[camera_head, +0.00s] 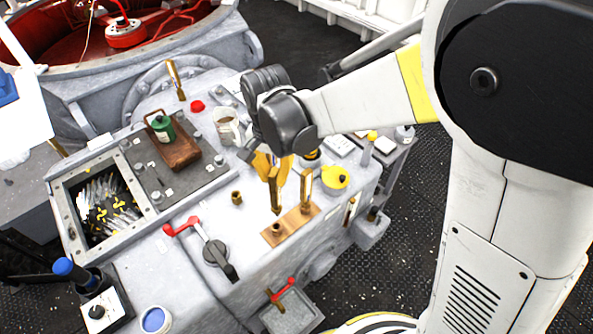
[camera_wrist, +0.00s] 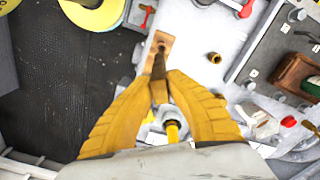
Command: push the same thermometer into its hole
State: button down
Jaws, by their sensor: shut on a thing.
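My gripper (camera_head: 272,168) has yellow fingers and is shut on a brass thermometer (camera_head: 274,192). The thermometer hangs roughly upright below the fingers, its lower end over or close to a hole fitting (camera_head: 277,229) on a copper-brown plate (camera_head: 290,226). I cannot tell whether its tip is inside the hole. A second brass-framed thermometer (camera_head: 306,188) stands at the plate's right end. In the wrist view, the fingertips (camera_wrist: 159,90) pinch the thermometer (camera_wrist: 159,64), which covers part of the plate (camera_wrist: 157,40). The hole is hidden there.
A loose-looking brass fitting (camera_head: 237,198) stands left of the plate. A yellow oil can (camera_head: 335,178) is close on the right. An open bin (camera_head: 100,195) holds metal parts.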

aim_at(273, 198)
jog(key=shift+s+a, duration=0.15)
jog(key=shift+a, duration=0.3)
jog(key=shift+f+b, duration=1.85)
jog(key=shift+f, duration=0.6)
jog(key=shift+f+b, duration=1.85)
jog(key=shift+f, duration=0.35)
jog(key=c, duration=1.4)
grip_release()
jog(key=shift+r, duration=0.1)
notch_tip(273, 198, up, 12)
jog(key=shift+f, duration=0.1)
jog(key=shift+d, duration=0.1)
